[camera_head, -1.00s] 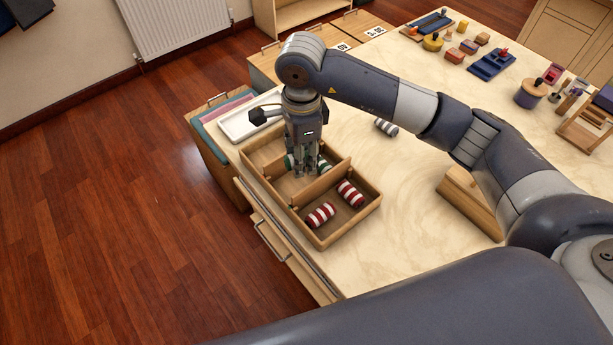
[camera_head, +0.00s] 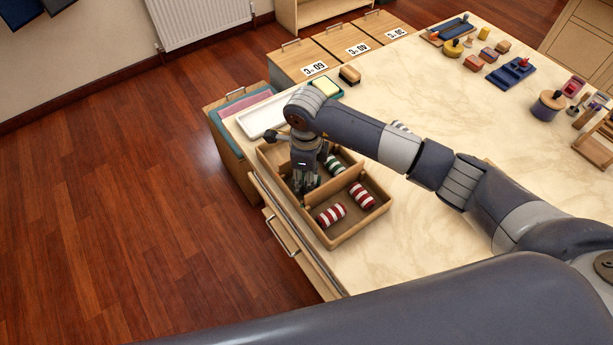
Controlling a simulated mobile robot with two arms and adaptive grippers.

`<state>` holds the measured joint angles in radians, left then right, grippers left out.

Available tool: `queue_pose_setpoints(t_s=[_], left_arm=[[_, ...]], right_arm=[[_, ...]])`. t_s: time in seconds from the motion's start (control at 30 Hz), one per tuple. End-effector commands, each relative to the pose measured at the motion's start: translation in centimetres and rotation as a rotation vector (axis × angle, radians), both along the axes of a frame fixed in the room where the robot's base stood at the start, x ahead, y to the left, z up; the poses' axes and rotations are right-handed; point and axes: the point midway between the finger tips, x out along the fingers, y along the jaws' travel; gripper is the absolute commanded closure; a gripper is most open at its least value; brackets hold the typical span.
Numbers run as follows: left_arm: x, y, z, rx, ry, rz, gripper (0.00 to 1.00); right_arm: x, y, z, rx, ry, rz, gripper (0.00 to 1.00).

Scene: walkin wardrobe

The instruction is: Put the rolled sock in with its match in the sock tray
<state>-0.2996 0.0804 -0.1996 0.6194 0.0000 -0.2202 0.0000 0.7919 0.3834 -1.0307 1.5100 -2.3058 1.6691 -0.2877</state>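The wooden sock tray (camera_head: 362,229) stands on the counter near its left edge, split by dividers. Two red-and-white striped rolled socks, one (camera_head: 331,215) and another (camera_head: 361,195), lie in the front compartment. A green-and-white striped rolled sock (camera_head: 336,164) lies in the back part, right of my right gripper. My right gripper (camera_head: 305,188) points down into the left part of the tray. A bit of green (camera_head: 313,182) shows at its fingers, but the fingers hide whether they grip it. My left gripper is out of view.
A white tray (camera_head: 262,117) and a teal tray with a yellow block (camera_head: 326,87) stand behind the sock tray, near a brush (camera_head: 350,75). The counter (camera_head: 420,240) right of the tray is clear.

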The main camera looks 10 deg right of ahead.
Motion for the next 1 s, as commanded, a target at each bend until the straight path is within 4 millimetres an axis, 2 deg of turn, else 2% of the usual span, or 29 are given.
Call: queue_pose_setpoints(t_s=[0.1, 0.43, 0.47, 0.5, 0.83, 0.93, 1.0], left_arm=[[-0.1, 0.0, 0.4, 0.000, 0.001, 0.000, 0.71], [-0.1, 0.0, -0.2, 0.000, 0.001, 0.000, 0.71], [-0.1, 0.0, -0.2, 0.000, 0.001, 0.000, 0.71], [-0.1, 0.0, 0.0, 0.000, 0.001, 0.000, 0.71], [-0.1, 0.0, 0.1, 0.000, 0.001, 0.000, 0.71], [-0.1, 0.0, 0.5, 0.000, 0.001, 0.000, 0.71], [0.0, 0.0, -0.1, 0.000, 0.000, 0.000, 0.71]], right_arm=[[0.0, 0.0, -1.2, -0.001, 0.001, -0.001, 0.81], [0.0, 0.0, -1.7, 0.000, -0.001, 0.001, 0.81], [0.0, 0.0, -1.6, 0.000, -0.001, 0.001, 0.59], [0.0, 0.0, -1.5, 0.001, -0.001, 0.001, 0.53], [0.0, 0.0, -1.4, 0.000, -0.001, 0.001, 0.53], [0.0, 0.0, -0.9, 0.001, -0.001, 0.001, 0.53], [0.2, 0.0, -0.1, 0.002, -0.005, 0.003, 0.53]])
